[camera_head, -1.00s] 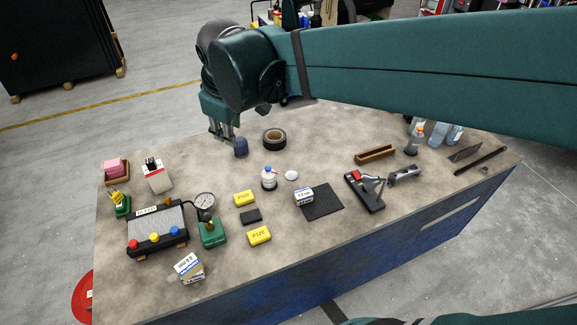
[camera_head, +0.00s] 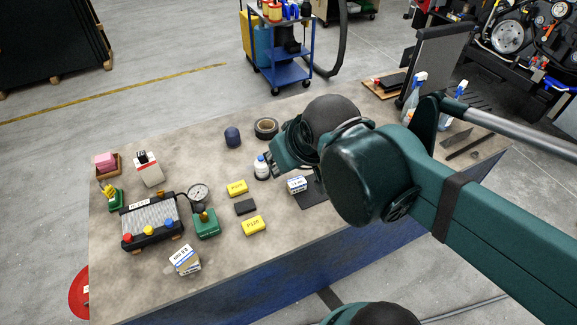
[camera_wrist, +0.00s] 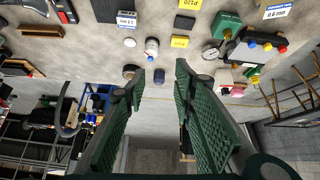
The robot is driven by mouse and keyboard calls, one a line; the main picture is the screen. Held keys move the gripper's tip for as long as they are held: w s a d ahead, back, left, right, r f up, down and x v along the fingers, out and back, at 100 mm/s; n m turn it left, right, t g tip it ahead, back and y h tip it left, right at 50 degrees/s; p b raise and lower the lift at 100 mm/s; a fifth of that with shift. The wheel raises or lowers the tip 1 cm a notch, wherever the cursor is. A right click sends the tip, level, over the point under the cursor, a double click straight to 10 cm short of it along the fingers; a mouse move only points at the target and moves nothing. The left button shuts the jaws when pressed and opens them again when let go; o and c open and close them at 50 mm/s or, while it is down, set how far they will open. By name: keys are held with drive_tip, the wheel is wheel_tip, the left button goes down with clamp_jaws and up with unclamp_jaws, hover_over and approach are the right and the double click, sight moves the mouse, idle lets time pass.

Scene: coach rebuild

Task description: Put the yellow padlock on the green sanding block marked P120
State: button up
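No green block marked P120 can be made out. The block marked P120 (camera_head: 254,225) is yellow and lies on the worktable, with a second yellow block (camera_head: 237,188) behind it. A small yellow object (camera_head: 107,190), possibly the padlock, is at the far left on or against a green piece (camera_head: 115,203); its shape is too small to be sure. A green block (camera_head: 206,226) with a brass-coloured part on top stands by the gauge. My gripper (camera_head: 273,161) is above the table near the white bottle. The wrist view shows my gripper (camera_wrist: 160,72) open, with nothing held between its fingers.
A dark block (camera_head: 245,206) lies between the yellow blocks. The white bottle (camera_head: 262,168), tape roll (camera_head: 266,128) and navy cup (camera_head: 232,138) stand behind. A gauge (camera_head: 198,193), control box (camera_head: 152,222) and cardboard box (camera_head: 186,260) crowd the left. My arm covers the table's right part.

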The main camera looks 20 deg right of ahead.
drive_tip(key=shift+s+d+f+m, duration=0.2)
drive_tip(key=shift+s+f, duration=0.1)
drive_tip(key=shift+s, duration=0.1)
drive_tip(key=shift+s+d+f+m, duration=0.15)
drive_tip(key=shift+s+f+m, duration=0.1)
drive_tip(key=shift+s, duration=0.1)
wheel_tip(320, 180, down, 12)
drive_tip(key=b, duration=1.2)
idle(0.6)
